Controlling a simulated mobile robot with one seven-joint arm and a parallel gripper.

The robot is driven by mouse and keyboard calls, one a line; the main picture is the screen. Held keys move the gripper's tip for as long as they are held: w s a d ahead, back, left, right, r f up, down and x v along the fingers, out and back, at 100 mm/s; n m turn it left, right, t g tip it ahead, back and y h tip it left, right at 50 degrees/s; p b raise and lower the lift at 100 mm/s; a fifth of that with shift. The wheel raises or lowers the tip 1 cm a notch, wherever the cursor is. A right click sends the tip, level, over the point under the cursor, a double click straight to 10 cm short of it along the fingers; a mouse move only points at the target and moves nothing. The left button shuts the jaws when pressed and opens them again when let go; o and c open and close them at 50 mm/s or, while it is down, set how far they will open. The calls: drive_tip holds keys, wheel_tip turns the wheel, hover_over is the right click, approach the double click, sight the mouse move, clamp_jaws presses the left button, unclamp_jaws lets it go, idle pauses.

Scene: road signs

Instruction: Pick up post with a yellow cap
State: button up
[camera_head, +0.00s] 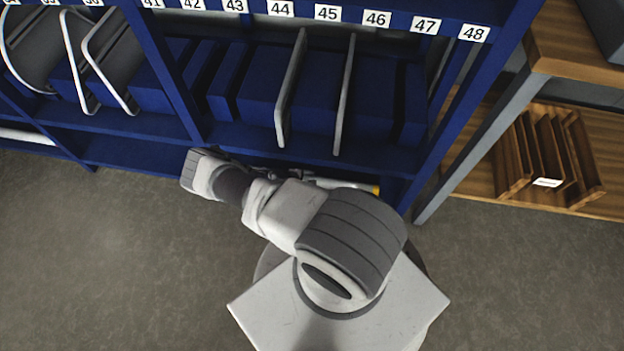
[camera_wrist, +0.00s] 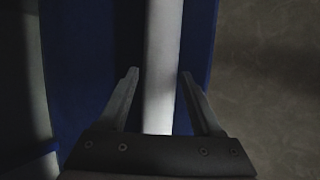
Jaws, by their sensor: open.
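A pale grey post (camera_head: 325,183) lies on the bottom level of the blue shelf in the head view, partly hidden by my arm. A yellow cap (camera_head: 375,189) shows at its right end. In the wrist view a pale post (camera_wrist: 163,35) runs up the picture between the fingers of my gripper (camera_wrist: 160,73). The fingers are open, with a gap on both sides of the post. The cap does not show in the wrist view. In the head view my arm hides most of the gripper.
The blue shelf (camera_head: 140,122) has numbered labels and grey upright dividers (camera_head: 344,95) above the post. A wooden rack (camera_head: 548,155) stands on a wooden shelf (camera_head: 470,170) at the right. The grey floor (camera_head: 90,240) at the left is clear.

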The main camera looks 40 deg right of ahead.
drive_tip(key=shift+d+f, duration=0.35)
drive_tip(key=shift+f, duration=0.15)
clamp_jaws()
